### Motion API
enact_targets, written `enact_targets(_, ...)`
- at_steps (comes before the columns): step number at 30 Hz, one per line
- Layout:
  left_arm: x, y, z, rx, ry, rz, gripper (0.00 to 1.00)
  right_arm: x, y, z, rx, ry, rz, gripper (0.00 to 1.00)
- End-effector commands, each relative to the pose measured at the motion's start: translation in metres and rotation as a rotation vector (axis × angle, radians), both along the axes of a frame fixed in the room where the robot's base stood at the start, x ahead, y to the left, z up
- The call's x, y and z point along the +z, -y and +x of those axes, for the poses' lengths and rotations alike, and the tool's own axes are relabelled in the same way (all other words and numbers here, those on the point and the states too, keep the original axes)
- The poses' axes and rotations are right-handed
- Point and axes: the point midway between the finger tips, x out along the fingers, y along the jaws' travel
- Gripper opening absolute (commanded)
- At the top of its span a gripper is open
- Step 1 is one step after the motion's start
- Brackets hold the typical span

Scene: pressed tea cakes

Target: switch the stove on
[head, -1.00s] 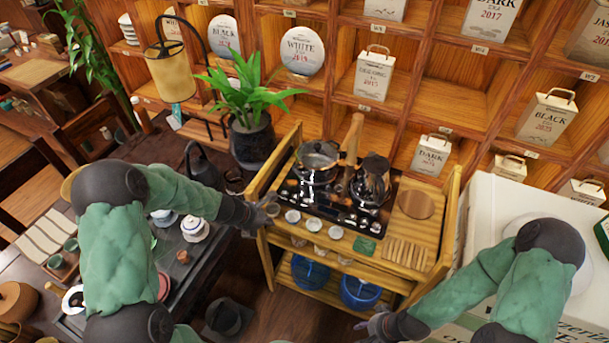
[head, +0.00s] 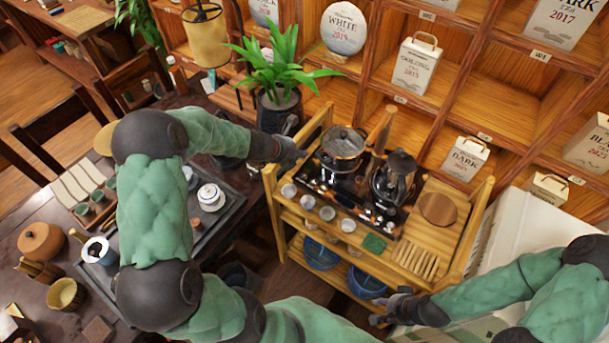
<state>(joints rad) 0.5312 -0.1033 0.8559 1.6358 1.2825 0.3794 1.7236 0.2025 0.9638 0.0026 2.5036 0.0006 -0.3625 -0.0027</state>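The stove (head: 354,205) is a black cooktop set in the top of a wooden cart, with small knobs along its front edge. A glass pot (head: 342,148) sits on its left burner and a dark kettle (head: 393,180) on its right one. My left gripper (head: 293,135) is at the cart's left rear side, left of the glass pot; its fingers are too small to judge. My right gripper (head: 377,312) is low in front of the cart's right front corner, apart from the stove; its opening is unclear. Whether the stove is lit cannot be seen.
Several small cups (head: 308,202) line the cart's front left edge, beside a green square (head: 374,243). A potted plant (head: 279,75) stands behind my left gripper. Blue buckets (head: 321,253) sit on the lower shelf. A tea table (head: 233,206) is at left.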

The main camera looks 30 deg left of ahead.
Motion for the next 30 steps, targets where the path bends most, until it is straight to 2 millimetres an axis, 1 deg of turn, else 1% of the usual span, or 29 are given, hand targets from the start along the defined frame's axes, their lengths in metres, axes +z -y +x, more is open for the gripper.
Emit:
enact_targets(8,-0.018,0.0,0.0,-0.001,-0.001,0.0,0.0,-0.017,0.0,0.0,0.0,0.0,0.0,0.4)
enact_targets(24,-0.077,0.0,0.0,-0.001,-0.001,0.0,0.0,-0.075,0.0,0.0,0.0,0.001,0.0,0.4)
enact_targets(27,-0.084,0.0,0.0,0.0,0.0,0.0,0.0,-0.081,0.0,0.0,0.0,0.001,0.0,0.4)
enact_targets(30,-0.088,0.0,0.0,-0.001,0.0,0.001,0.0,-0.084,0.0,0.0,0.0,0.001,0.0,0.4)
